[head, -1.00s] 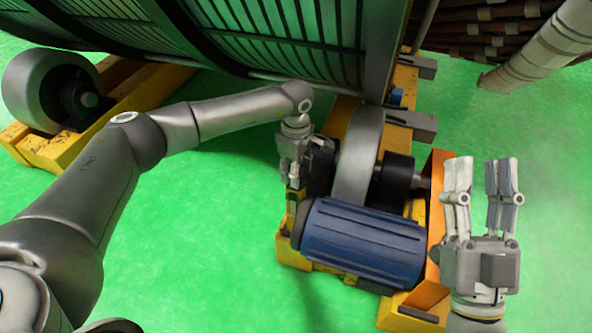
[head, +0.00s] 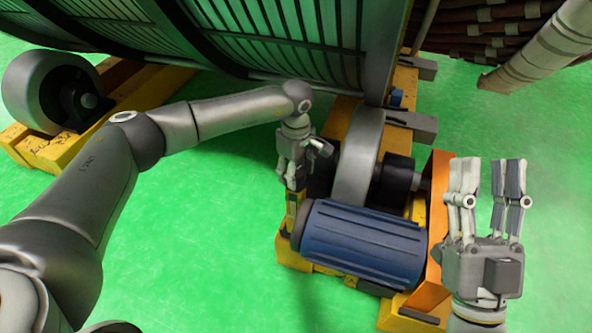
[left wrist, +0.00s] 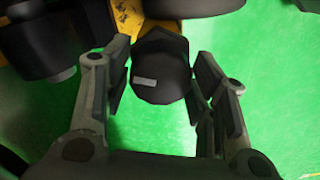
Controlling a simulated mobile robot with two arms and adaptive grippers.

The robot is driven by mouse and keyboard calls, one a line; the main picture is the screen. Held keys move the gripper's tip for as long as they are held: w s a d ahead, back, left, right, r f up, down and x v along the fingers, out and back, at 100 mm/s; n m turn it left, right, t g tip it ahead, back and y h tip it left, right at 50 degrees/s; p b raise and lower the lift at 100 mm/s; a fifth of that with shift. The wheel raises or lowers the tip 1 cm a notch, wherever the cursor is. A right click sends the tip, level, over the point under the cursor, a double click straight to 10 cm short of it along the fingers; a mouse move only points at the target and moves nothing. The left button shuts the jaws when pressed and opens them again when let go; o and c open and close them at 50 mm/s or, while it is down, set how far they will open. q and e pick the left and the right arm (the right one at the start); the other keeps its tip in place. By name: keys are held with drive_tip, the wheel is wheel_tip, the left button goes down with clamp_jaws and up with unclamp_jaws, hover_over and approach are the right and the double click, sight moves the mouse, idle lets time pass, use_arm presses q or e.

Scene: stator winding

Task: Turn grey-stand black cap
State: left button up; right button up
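The black cap (left wrist: 161,75) shows in the left wrist view as a dark, faceted block with a small light mark on its face. It is between the two fingers of my left gripper (left wrist: 161,92), which stand apart on either side and very close to it. Contact is hard to make out. In the head view my left gripper (head: 304,165) is at the left end of the yellow stand, beside the grey wheel (head: 358,160); the cap cannot be made out there. My right gripper (head: 487,175) is open and empty, fingers upward, right of the stand.
A ribbed blue motor (head: 362,245) lies in front of my left gripper. An orange plate (head: 438,195) stands between the stand and my right gripper. A large green-panelled cylinder (head: 270,35) is behind. Green floor is free at left and right.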

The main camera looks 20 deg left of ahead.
use_arm(q)
drive_tip(key=shift+o, duration=0.9)
drive_tip(key=shift+r, duration=0.1)
wheel_tip(320, 180, up, 12)
